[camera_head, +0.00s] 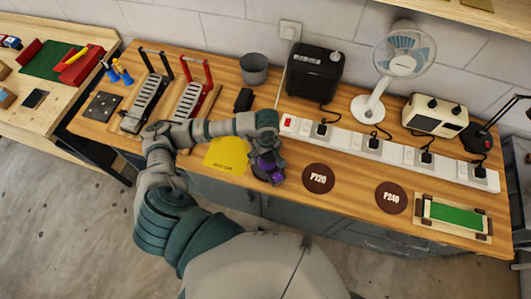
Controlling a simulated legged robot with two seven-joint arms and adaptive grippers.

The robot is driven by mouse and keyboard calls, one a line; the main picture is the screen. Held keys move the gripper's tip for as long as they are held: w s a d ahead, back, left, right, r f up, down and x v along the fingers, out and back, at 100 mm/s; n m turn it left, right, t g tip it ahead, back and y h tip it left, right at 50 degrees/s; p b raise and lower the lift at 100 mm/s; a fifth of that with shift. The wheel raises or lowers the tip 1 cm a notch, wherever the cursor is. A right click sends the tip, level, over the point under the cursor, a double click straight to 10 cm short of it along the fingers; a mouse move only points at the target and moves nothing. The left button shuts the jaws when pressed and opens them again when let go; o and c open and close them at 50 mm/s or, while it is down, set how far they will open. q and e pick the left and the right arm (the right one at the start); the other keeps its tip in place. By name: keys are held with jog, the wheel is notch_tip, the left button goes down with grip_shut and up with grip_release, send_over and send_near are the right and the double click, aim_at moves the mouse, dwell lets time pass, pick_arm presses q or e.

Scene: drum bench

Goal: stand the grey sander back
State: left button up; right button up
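One arm of mine, taken as the left, reaches across the bench front. Its gripper (268,172), dark with purple parts, points down at the bench between the yellow sheet (227,157) and the brown P120 disc (318,178). The fingers are small and dark, so I cannot tell whether they are open or hold something. No grey sander is clearly recognisable; one at the gripper could be hidden by or blend with it. The brown P240 disc (391,198) lies flat further right. My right gripper is not in view.
A white power strip (398,154) with black plugs runs behind the discs. Behind it stand a black box (314,70), a fan (401,62) and a cream box (434,115). A grey cup (254,68) and ribbed metal racks are left. A green-topped block (453,217) is right.

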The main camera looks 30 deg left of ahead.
pick_arm(q)
jog(key=shift+r+p, duration=0.5)
jog(key=shift+d+r+p, duration=0.1)
jog(key=shift+r+p, duration=0.45)
jog(key=shift+p, duration=0.1)
jog(key=r+b, duration=0.1)
jog(key=r, duration=0.2)
jog(key=r+b, duration=0.1)
jog(key=r, duration=0.6)
jog(key=shift+d+r+b, duration=0.15)
jog(key=shift+d+b, duration=0.25)
jog(key=shift+a+r, duration=0.1)
jog(key=shift+r, duration=0.45)
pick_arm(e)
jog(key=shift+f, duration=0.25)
pick_arm(q)
jog(key=shift+s, duration=0.1)
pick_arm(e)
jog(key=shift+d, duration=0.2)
